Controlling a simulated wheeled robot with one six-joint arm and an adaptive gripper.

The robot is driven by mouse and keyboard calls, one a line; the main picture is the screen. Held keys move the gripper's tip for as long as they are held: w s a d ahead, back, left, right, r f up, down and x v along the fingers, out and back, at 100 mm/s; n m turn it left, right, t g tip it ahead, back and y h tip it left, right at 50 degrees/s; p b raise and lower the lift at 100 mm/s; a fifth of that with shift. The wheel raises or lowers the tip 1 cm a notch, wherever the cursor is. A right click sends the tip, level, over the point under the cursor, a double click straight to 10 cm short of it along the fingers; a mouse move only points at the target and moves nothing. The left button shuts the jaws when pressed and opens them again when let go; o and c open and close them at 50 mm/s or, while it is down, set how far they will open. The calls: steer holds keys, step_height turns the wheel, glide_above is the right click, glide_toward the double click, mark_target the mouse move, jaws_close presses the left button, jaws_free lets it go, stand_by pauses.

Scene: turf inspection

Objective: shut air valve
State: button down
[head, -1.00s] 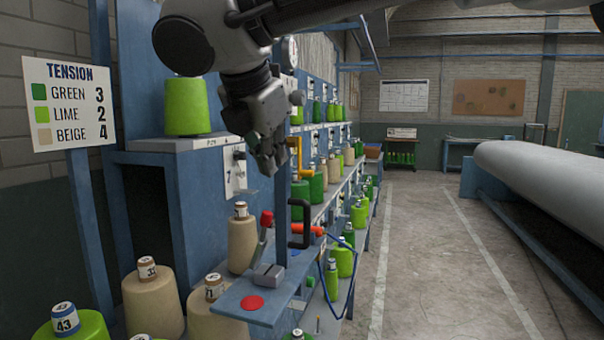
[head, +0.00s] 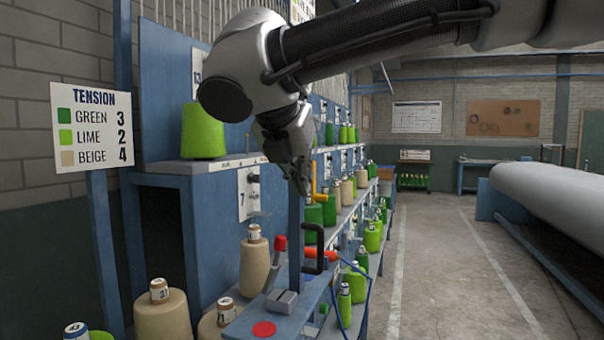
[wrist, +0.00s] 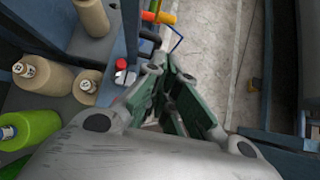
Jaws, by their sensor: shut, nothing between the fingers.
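A yellow bent lever (head: 314,188), which looks like the air valve handle, stands upright by the blue post (head: 295,240) on the left machine row. My gripper (head: 301,188) is shut and empty, pointing down just left of the lever in the head view; I cannot tell whether they touch. In the wrist view a yellow piece (wrist: 154,5) shows at the top edge, beyond my shut fingers (wrist: 178,88). The valve body is not clearly visible.
An orange tool (head: 320,254) with a blue hose and a black handle (head: 313,248) sit below the lever. Yarn cones (head: 254,262) crowd the left. The aisle (head: 440,260) is clear.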

mark_target(316, 198)
steer(key=x, duration=0.3)
steer(key=w+r+x, duration=0.1)
steer(key=x, duration=0.4)
steer(key=shift+w+d+f, duration=0.15)
steer(key=shift+w+d, duration=0.2)
steer(key=shift+w, duration=0.1)
steer(key=shift+w+d, duration=0.15)
steer(key=shift+w, duration=0.3)
steer(key=shift+f, duration=0.2)
steer(key=shift+w+t, duration=0.1)
steer(key=shift+t, duration=0.2)
steer(key=shift+w, duration=0.1)
